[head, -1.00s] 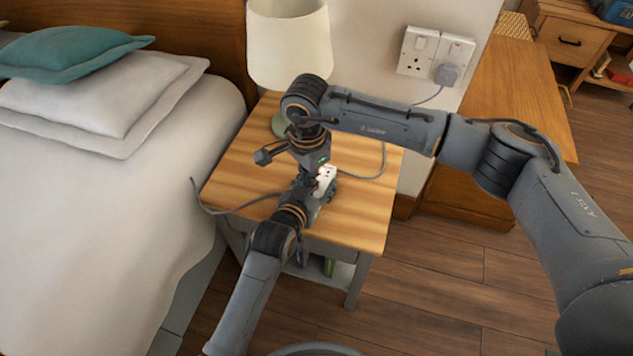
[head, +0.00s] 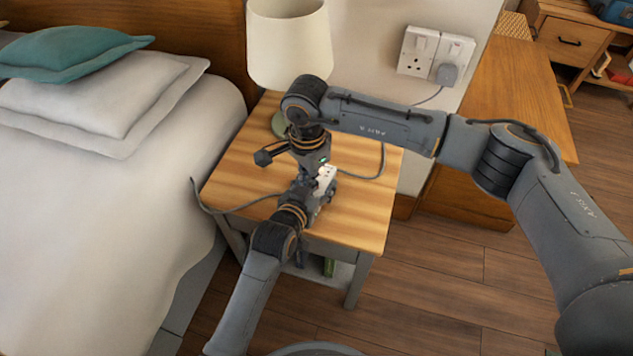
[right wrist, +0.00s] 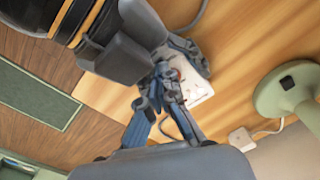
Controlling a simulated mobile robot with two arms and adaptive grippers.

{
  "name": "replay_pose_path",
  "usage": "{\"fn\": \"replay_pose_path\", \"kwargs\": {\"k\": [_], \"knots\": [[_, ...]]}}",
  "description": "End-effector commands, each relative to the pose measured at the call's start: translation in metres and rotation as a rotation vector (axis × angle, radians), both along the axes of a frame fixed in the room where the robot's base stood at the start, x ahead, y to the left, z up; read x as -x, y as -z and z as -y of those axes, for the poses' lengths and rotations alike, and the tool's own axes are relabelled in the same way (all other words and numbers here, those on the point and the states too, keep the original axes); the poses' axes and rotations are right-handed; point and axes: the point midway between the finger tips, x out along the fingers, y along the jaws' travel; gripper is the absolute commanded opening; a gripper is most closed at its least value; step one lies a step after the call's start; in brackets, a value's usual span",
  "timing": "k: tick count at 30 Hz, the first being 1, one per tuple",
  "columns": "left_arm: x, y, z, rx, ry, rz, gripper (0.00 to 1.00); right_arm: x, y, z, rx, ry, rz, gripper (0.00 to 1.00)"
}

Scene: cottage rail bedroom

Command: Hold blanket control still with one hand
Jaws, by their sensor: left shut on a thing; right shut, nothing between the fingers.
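The white blanket control (head: 327,175) is on the wooden bedside table (head: 362,212), partly hidden by my grippers. It also shows in the right wrist view (right wrist: 198,88). My left gripper (head: 318,190) reaches in from the front and is shut on the control. My right gripper (head: 307,174) points down from above, right beside the control. In the right wrist view its fingers (right wrist: 162,80) are closed together with nothing between them, close to the control and the left gripper's fingers. Whether its tips touch the control is unclear.
A grey cord (head: 370,174) runs over the table's right side, and another (head: 238,207) goes left to the bed (head: 110,220). A lamp (head: 290,45) stands at the back. A wall socket (head: 436,54) holds a plug. The table's front right is clear.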

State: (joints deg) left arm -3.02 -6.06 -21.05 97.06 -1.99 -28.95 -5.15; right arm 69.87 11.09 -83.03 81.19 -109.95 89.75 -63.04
Motion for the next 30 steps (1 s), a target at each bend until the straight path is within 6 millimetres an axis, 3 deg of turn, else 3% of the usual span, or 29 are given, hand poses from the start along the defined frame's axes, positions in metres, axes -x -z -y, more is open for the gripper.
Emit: {"fn": "replay_pose_path", "kwargs": {"k": [30], "knots": [[0.001, 0.002, 0.000, -0.001, 0.001, -0.004, 0.19, 0.003, 0.012, -0.002, 0.001, 0.000, -0.001, 0.00]]}}
